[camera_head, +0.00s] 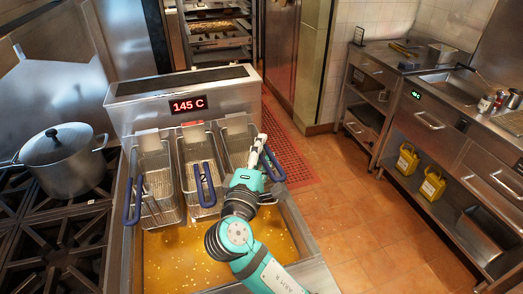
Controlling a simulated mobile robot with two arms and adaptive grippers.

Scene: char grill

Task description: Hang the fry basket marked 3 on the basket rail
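Three wire baskets with blue handles are side by side at the back of the fryer, against the panel where the rail would be; the rail itself is hard to make out. The right basket (236,136) is partly hidden by my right arm, and no number is readable on it. The middle basket (198,150) has what looks like a 2 on its handle. The left basket (158,180) shows no readable mark. My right gripper (258,148) is at the right basket's handle (274,166); I cannot tell whether its fingers grip it. My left gripper is out of view.
The fryer's display (188,104) reads 145 C. Yellow oil (180,262) with floating bits fills the vat below the baskets. A lidded pot (65,160) stands on the stove at left. A counter with yellow jugs (432,186) stands at right, past open tiled floor.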

